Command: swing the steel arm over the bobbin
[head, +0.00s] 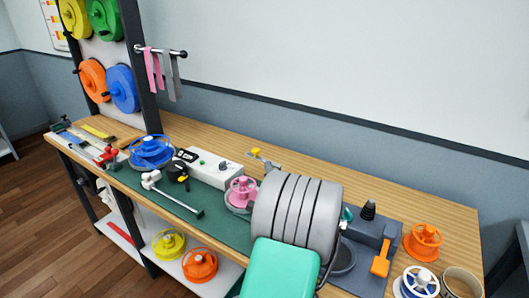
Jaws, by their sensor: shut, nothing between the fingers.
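A pink bobbin (242,190) sits upright on a grey round base on the green mat, just left of my arm. A short metal bar with a yellow end (256,152) stands behind it, apart from it; its right part is hidden by my arm. A thin grey bar (178,197) with a white fitting at its left end lies in front of the bobbin, also clear of it. I cannot tell for sure which bar is the steel arm. My own ribbed grey and teal arm links fill the lower middle, and my gripper is not visible beyond them.
A white control box (207,168) and a blue spool (151,150) stand left of the bobbin. Right of my arm are a dark grey fixture (375,225) with an orange handle and an orange spool (424,240). Pink and grey straps (160,72) hang above the bench.

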